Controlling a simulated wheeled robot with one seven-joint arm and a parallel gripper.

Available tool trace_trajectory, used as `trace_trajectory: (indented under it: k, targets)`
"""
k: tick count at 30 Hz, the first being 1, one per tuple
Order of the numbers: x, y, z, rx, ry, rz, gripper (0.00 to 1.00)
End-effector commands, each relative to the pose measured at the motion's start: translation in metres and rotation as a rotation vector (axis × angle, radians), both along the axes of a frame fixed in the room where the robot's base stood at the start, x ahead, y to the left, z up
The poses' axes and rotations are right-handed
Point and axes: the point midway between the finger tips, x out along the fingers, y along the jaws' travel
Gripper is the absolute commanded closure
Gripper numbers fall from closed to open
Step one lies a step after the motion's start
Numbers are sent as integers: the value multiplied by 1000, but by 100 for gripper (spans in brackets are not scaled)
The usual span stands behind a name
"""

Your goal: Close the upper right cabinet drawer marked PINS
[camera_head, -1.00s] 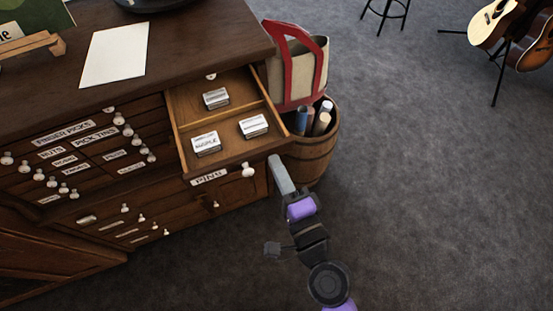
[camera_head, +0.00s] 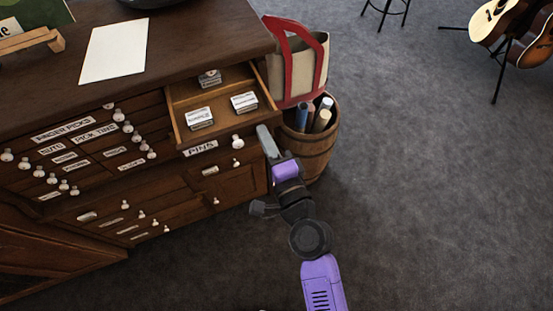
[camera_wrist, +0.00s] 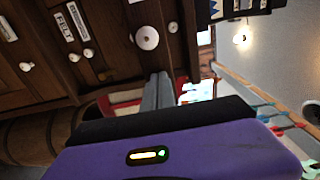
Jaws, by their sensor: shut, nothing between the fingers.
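The PINS drawer (camera_head: 201,148) is at the upper right of the wooden cabinet (camera_head: 150,211). It stands partly open, with a divider and several small labelled tins (camera_head: 200,118) inside. Its front has a PINS label and a white round knob (camera_head: 238,142); a white knob also shows large in the wrist view (camera_wrist: 147,38). My gripper (camera_head: 264,130) is shut and empty, with its fingertips at the right end of the drawer front. I cannot tell whether they touch it. In the wrist view the shut grey fingers (camera_wrist: 158,90) point up toward the cabinet front, just below and right of the knob.
A wooden barrel (camera_head: 318,157) with rolled papers stands close right of the drawer and my gripper. A cream tote bag with red handles (camera_head: 313,62) is behind it. A white sheet (camera_head: 114,52) lies on the cabinet top. Grey floor at the right is open.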

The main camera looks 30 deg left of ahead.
Motion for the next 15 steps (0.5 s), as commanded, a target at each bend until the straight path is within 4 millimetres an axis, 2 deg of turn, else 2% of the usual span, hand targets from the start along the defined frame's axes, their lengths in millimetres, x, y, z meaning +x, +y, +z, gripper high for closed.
trace_trajectory:
  k: [1, 6, 15]
  targets:
    - [11, 12, 1, 2, -3, -1, 100]
    - [42, 49, 0, 2, -4, 0, 100]
    - [91, 107, -2, 2, -3, 0, 100]
